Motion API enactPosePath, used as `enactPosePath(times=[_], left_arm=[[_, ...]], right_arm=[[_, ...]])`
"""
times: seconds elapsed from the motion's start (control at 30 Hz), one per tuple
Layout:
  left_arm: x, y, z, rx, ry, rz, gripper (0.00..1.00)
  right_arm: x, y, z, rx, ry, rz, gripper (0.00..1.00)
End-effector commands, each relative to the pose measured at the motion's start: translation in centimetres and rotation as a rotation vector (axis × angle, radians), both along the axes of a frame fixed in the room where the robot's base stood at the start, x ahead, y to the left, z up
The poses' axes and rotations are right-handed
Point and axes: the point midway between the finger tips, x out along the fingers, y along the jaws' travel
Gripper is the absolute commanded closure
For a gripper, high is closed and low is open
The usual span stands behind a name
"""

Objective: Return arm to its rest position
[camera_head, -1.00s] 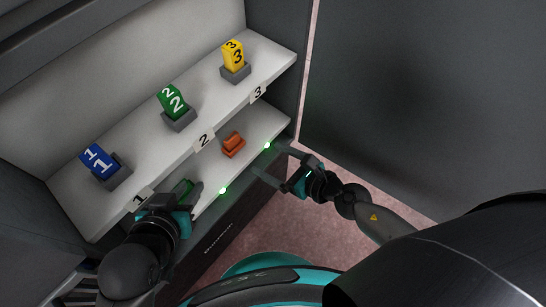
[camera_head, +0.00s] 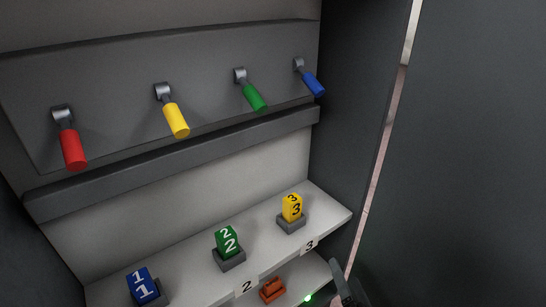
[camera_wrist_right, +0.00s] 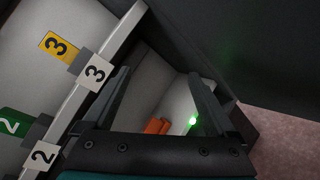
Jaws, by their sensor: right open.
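Part of my right gripper (camera_head: 342,285) shows at the bottom of the head view, beside the right end of the lower shelf. In the right wrist view my right gripper (camera_wrist_right: 160,82) has its two fingers wide apart, with nothing held between them. Beyond the fingers lie an orange piece (camera_wrist_right: 157,126) and a lit green light (camera_wrist_right: 193,121), both apart from the gripper as far as I can see. My left gripper is outside the head view.
Blue block 1 (camera_head: 142,284), green block 2 (camera_head: 227,240) and yellow block 3 (camera_head: 292,207) stand in grey holders on the upper shelf. Red (camera_head: 73,149), yellow (camera_head: 175,120), green (camera_head: 254,96) and blue (camera_head: 313,84) levers are above. A dark wall (camera_head: 470,170) stands right.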

Motion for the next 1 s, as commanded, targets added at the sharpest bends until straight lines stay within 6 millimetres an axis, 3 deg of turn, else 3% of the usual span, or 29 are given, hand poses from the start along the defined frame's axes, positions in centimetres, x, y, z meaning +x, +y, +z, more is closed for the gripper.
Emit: enactPosePath(times=[0.2,0.4,0.6,0.9,1.0], left_arm=[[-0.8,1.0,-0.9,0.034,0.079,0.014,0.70],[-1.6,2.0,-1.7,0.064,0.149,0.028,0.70],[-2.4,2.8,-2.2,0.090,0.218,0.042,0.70],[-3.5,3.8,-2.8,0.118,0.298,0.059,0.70],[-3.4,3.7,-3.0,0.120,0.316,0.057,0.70]], right_arm=[[-1.4,-4.6,-0.1,0.538,0.116,-0.399,0.08],[-4.8,-6.1,-2.5,0.996,0.263,-0.743,0.08],[-9.3,-4.5,-4.7,1.374,0.448,-1.058,0.08],[-15.3,0.2,-5.4,1.702,0.730,-1.415,0.08],[-15.0,0.1,-5.7,1.681,0.731,-1.425,0.08]])
